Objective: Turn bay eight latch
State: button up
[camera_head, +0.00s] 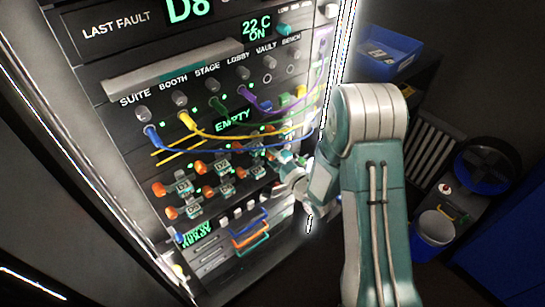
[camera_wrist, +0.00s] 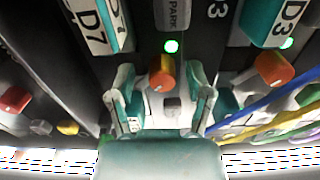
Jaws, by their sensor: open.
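The panel's drive bays (camera_head: 190,188) sit in two rows with orange latches in the head view. My gripper (camera_head: 287,178) is at the right end of these rows and hides the bay there. In the wrist view my gripper (camera_wrist: 161,78) is open, with one finger on each side of an orange latch knob (camera_wrist: 162,73). A gap shows between the knob and each finger. A lit green lamp (camera_wrist: 171,46) is just above the knob. The bay's own number is not readable; neighbouring bays are labelled D7 (camera_wrist: 92,22) and D3 (camera_wrist: 290,18).
Another orange knob (camera_wrist: 273,66) is right of my gripper, and a red one (camera_wrist: 15,99) is at left. Blue and yellow cables (camera_head: 215,136) hang across the panel above the bays. A blue bin (camera_head: 388,52) and a bucket (camera_head: 435,228) stand to the right.

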jog(key=v, duration=1.1)
jog(key=shift+s+d, duration=0.25)
jog(key=shift+s, duration=0.05)
jog(key=d+r+n+g+h, duration=0.3)
jog(key=d+r+n+h, duration=0.45)
jog(key=r+h, duration=0.4)
jog(key=s+r+n+g, duration=0.1)
jog(key=s+r+g, duration=0.2)
jog(key=s, duration=0.7)
jog(key=s+a+r+n+g, duration=0.1)
jog(key=s+r+n+g, duration=0.1)
jog(key=s+r, duration=0.4)
jog(key=s+g+y, duration=0.1)
jog(key=s, duration=0.3)
jog(key=shift+a+r, duration=0.25)
jog(key=shift+a, duration=0.05)
